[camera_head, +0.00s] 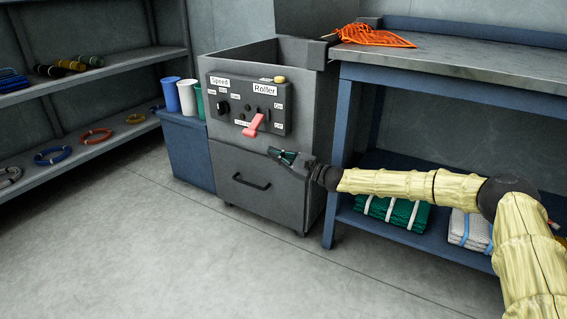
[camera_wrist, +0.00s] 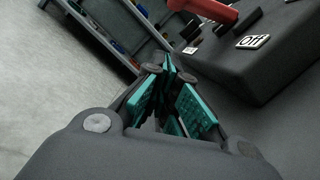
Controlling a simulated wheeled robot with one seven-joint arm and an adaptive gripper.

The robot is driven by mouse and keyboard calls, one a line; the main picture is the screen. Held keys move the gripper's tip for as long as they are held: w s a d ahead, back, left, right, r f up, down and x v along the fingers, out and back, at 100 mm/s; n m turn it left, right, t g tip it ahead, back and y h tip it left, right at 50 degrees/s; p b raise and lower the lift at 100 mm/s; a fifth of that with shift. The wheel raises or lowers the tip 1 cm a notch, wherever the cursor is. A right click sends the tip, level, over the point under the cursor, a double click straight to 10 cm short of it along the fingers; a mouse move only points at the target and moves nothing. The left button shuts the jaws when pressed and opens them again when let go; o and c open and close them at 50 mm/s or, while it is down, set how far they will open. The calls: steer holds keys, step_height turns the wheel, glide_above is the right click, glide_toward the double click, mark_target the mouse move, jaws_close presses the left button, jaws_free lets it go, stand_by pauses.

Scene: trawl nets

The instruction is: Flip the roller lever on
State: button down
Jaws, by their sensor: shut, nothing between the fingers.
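The roller lever (camera_head: 254,126) is a red handle on the dark control panel (camera_head: 226,103), below the "Roller" label (camera_head: 265,89). It slants, with its lower end down and to the left, near the level of the "Off" label (camera_head: 278,125). The "On" label (camera_head: 278,106) sits above that. My gripper (camera_head: 272,151) is shut and empty, just below and right of the lever, apart from it. In the wrist view, the teal-padded fingers of my gripper (camera_wrist: 168,68) are together, and the red lever (camera_wrist: 208,9) is partly cut off at the top edge.
A drawer with a black handle (camera_head: 251,182) is below. A workbench (camera_head: 450,62) with orange netting (camera_head: 372,36) stands right. Cups (camera_head: 187,96) stand left. The floor in front is clear.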

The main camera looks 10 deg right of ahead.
mark_target(255, 126)
steer(key=a+r+b, duration=0.4)
steer(key=a, duration=0.1)
steer(key=shift+w+r, duration=0.25)
steer(key=shift+r, duration=0.1)
stand_by(0.5)
